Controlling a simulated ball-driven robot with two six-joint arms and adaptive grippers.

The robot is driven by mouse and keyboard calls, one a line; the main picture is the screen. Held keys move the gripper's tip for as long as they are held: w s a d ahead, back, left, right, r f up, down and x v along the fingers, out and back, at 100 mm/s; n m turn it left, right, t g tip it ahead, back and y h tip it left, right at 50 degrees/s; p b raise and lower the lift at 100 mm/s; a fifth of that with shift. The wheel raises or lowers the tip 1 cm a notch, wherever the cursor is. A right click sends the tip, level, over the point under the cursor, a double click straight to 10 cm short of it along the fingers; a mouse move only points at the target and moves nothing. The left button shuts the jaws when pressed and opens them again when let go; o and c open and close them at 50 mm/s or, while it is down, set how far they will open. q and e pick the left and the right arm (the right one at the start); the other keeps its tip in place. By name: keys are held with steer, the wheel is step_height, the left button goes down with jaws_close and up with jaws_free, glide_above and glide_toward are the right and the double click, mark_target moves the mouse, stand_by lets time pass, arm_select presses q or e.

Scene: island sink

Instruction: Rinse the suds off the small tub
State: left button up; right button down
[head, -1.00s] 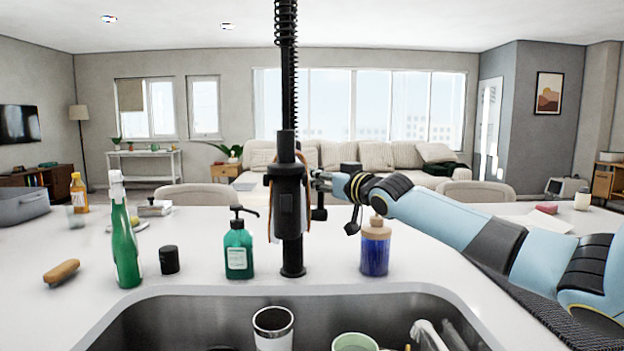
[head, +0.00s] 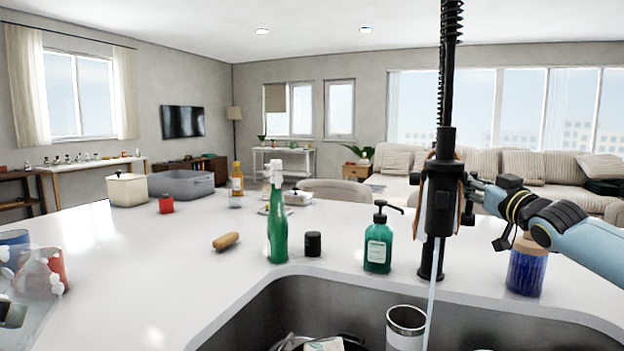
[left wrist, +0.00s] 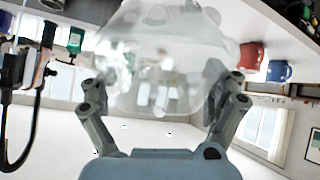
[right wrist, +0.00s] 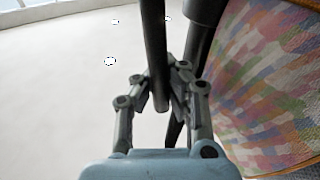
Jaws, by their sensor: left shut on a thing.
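The small tub (left wrist: 165,60) is clear, with white suds on it. My left gripper (left wrist: 160,90) is shut on it, the fingers at its two sides. In the head view the tub (head: 38,278) is low at the left, over the counter and away from the sink. My right gripper (head: 472,196) is at the black faucet (head: 440,195). In the right wrist view its fingers (right wrist: 162,95) are close together at a black rod, which hides whether they grip it. A stream of water (head: 430,312) falls from the faucet into the sink (head: 290,305).
A steel tumbler (head: 405,328) stands in the sink near the stream, with other dishes low in the basin. A green bottle (head: 277,225), black cap (head: 312,244), brush (head: 226,241) and soap pump (head: 378,245) stand or lie behind the sink. Blue and red mugs (head: 14,243) are at the left.

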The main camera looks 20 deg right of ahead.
steer(key=c, duration=1.5)
jaws_free()
steer(key=shift+s+d, duration=0.25)
steer(key=shift+d, duration=0.05)
steer(key=shift+c, duration=0.2)
steer(key=shift+o, duration=1.4)
steer(key=shift+w, duration=0.1)
steer(key=shift+a, duration=0.1)
step_height(320, 180, up, 10)
steer(key=shift+c, duration=0.5)
